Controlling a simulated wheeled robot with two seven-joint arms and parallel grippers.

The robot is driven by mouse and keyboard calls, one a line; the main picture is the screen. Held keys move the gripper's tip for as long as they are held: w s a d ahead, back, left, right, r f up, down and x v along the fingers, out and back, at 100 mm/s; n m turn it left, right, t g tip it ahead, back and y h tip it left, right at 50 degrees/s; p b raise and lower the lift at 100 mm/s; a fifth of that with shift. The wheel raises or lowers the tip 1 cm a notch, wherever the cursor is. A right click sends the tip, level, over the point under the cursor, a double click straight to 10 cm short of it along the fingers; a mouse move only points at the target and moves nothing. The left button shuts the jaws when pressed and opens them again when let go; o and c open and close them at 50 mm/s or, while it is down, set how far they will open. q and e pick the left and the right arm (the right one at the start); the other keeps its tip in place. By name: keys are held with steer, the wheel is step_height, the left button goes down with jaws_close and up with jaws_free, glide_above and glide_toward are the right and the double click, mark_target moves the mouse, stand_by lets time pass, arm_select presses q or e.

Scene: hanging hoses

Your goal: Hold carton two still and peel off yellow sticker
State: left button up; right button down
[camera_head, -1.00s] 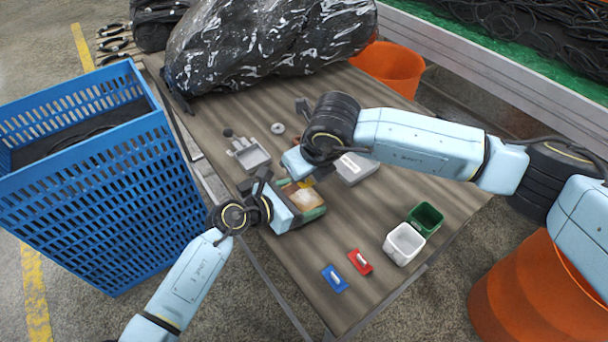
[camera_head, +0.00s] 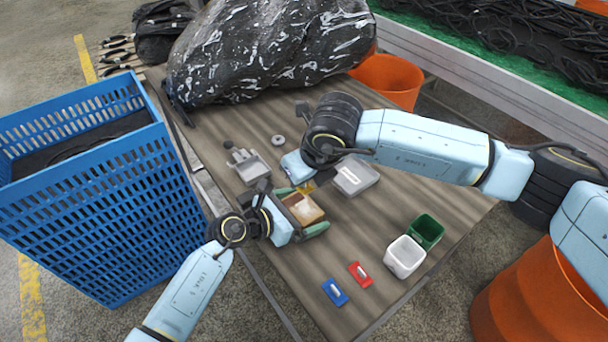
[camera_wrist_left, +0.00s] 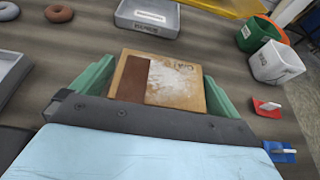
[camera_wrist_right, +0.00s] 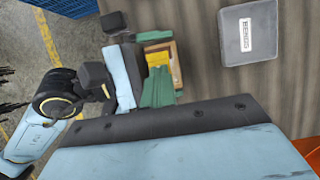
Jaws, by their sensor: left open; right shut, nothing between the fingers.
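The carton (camera_head: 303,208) lies on the table, tan with a brown strip and pale worn patches on top in the left wrist view (camera_wrist_left: 172,82). My left gripper (camera_head: 301,211) is open, with one green finger on either side of the carton. In the left wrist view the fingers flank it closely; I cannot tell whether they touch. My right gripper (camera_wrist_right: 158,88) is shut, close beside the carton. A small yellow patch (camera_head: 307,187) shows by the right gripper in the head view; I cannot tell whether it is the sticker. No yellow sticker shows on the carton face in the left wrist view.
A grey labelled box (camera_head: 355,175) and a grey tray (camera_head: 251,167) lie near the carton. White (camera_head: 404,256) and green (camera_head: 426,231) bins, red (camera_head: 361,274) and blue (camera_head: 335,292) pieces are nearer the front right. A blue crate (camera_head: 100,195) stands left of the table.

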arm_select(q)
steer(key=shift+a, duration=0.1)
steer(key=v, duration=1.2)
steer(key=shift+s+f, duration=0.1)
arm_select(e)
steer(key=shift+r, duration=0.15)
